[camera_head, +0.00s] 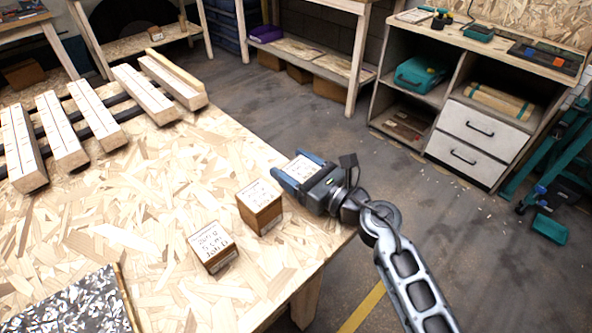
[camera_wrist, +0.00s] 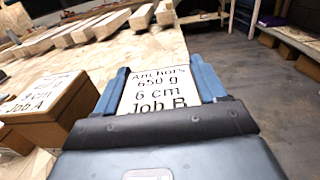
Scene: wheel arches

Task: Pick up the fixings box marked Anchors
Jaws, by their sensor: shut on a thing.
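The fixings box marked Anchors (camera_wrist: 158,88) shows in the wrist view between the blue fingers of my gripper (camera_wrist: 160,80). Its white top label reads "Anchors 650 g 6 cm Job B". In the head view the same box (camera_head: 303,168) is partly hidden by my gripper (camera_head: 297,172), which is shut on it near the right edge of the wooden table. Whether the box touches the table is hard to tell. A second box (camera_head: 260,208) with a white label stands just left of my gripper; in the wrist view its label (camera_wrist: 38,90) shows "Job A".
A third box (camera_head: 212,246), labelled "Job D", stands nearer on the chipboard table (camera_head: 180,185). Wooden beams (camera_head: 95,115) lie at the table's far left. A speckled board (camera_head: 75,305) lies at the front left. A drawer cabinet (camera_head: 475,135) stands across the open floor.

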